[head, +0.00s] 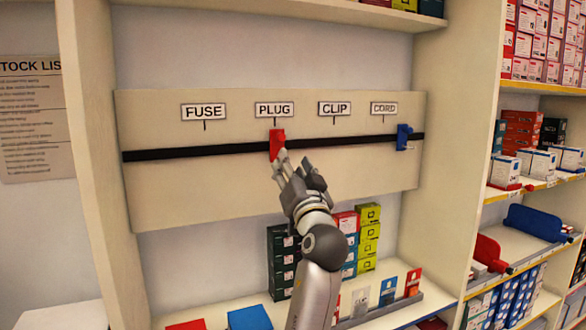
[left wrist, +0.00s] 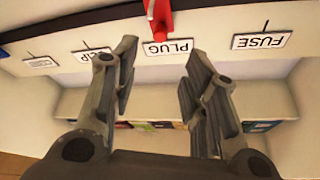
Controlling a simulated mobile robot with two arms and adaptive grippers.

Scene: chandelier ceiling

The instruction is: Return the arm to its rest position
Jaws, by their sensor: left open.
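A red slider (head: 277,143) sits on the black rail (head: 205,151) under the PLUG label (head: 274,110). A blue slider (head: 403,137) sits on the rail's right part, below the CORD label (head: 383,108). My left gripper (head: 296,170) is open and empty, just below and right of the red slider in the head view. In the left wrist view, which is upside down, the two fingers of my left gripper (left wrist: 160,68) are spread apart. The red slider (left wrist: 159,15) shows beyond the gap between them, near the top edge. My right gripper is not in view.
The beige board (head: 160,205) also has FUSE (head: 203,112) and CLIP (head: 334,108) labels. Stacked boxes (head: 368,235) stand on the shelf below. A tall white upright (head: 97,165) is at left, and stocked shelves (head: 530,180) are at right.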

